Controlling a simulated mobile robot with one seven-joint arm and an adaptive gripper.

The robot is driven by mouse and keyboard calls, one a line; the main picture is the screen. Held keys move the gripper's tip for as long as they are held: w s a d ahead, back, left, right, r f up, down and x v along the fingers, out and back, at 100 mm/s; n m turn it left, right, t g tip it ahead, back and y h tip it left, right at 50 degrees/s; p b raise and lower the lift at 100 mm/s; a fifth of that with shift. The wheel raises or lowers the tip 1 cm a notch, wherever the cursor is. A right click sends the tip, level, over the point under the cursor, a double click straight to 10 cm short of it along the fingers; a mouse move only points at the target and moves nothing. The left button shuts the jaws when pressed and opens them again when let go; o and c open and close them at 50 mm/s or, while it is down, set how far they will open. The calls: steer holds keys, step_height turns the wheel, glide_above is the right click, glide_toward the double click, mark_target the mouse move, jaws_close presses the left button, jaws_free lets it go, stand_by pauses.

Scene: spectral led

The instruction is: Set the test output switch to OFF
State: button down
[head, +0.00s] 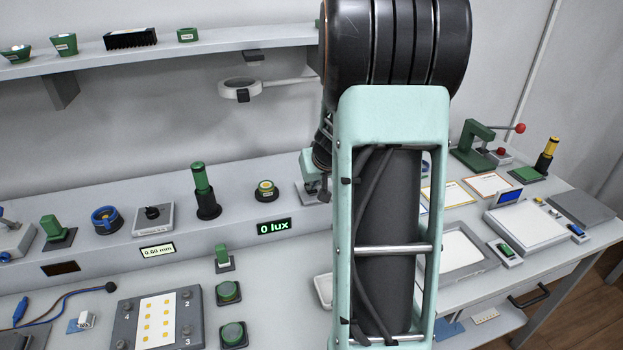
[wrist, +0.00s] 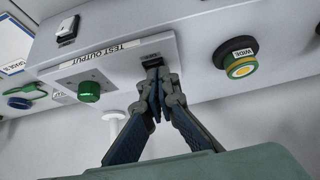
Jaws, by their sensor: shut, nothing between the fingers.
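In the wrist view, a pale grey panel carries a white "TEST OUTPUT" label (wrist: 100,58). A small dark switch (wrist: 151,58) sits on the panel's face at the right end of the label. My gripper (wrist: 155,72) has its fingertips together and empty, right at this switch. The tips cover its lower part, so I cannot tell its position or whether they touch it. A green round knob or lamp (wrist: 89,91) is on the panel to the left. In the head view, my arm hides most of this area and the fingertips are not clear.
A green and yellow ringed piece marked "WIDE" (wrist: 238,62) is right of the panel. A black and white rocker (wrist: 67,30) lies beyond it. In the head view, a display (head: 274,227) reads "0 lux". A ring magnifier (head: 241,90) hangs behind, left of my arm.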

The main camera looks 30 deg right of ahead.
steer(key=shift+f, duration=0.1)
steer(key=b, duration=0.2)
steer(key=shift+f+b, duration=0.25)
steer(key=shift+b, duration=0.1)
steer(key=shift+f+t+b, duration=0.15)
steer(key=shift+t+b, duration=0.15)
steer(key=shift+b, duration=0.7)
steer(key=b, duration=0.5)
steer(key=shift+s+f+t, duration=0.15)
steer(key=shift+f+t, duration=0.1)
steer(key=shift+t, duration=0.15)
steer(key=t+b, duration=0.1)
steer(key=b, duration=0.6)
steer(key=h+b, duration=0.1)
steer(key=b, duration=0.5)
steer(key=shift+s+a+f+t+b, duration=0.1)
steer(key=shift+s+f+t+b, duration=0.15)
steer(key=shift+f+t+b, duration=0.15)
steer(key=b, duration=0.2)
steer(key=shift+s+r+t+b, duration=0.1)
steer(key=shift+t+b, duration=0.2)
steer(key=shift+b, duration=0.1)
steer(key=shift+r, duration=0.25)
steer(key=shift+r+p, duration=0.6)
steer(key=shift+r, duration=0.15)
